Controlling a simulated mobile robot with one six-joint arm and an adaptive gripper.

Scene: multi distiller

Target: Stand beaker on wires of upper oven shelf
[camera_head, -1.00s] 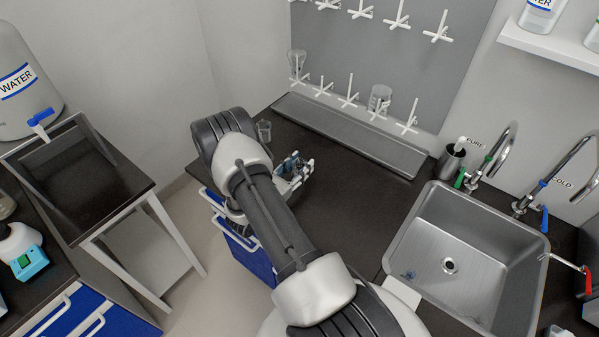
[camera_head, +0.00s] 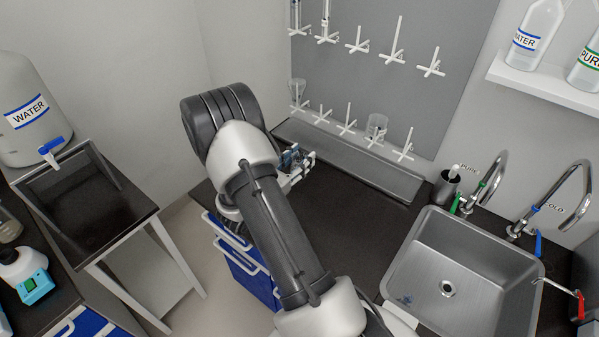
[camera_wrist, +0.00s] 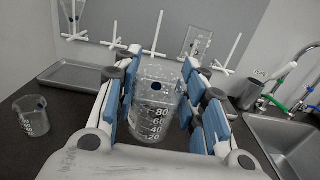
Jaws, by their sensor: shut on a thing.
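My gripper (camera_wrist: 160,110) is shut on a clear glass beaker (camera_wrist: 152,113) with white volume marks, upright between its blue finger pads in the wrist view. In the head view my gripper (camera_head: 296,165) is over the dark counter, partly behind my arm, and the beaker in it is hard to make out. A second, smaller beaker (camera_wrist: 31,115) stands on the counter left of the gripper in the wrist view. No oven or oven shelf shows in either view.
A drying rack (camera_head: 400,90) with white pegs holds glassware above a long drip tray (camera_head: 350,160). A steel sink (camera_head: 465,270) with taps lies to the right. A water tank (camera_head: 30,110) and a dark-topped stand (camera_head: 85,210) are at left.

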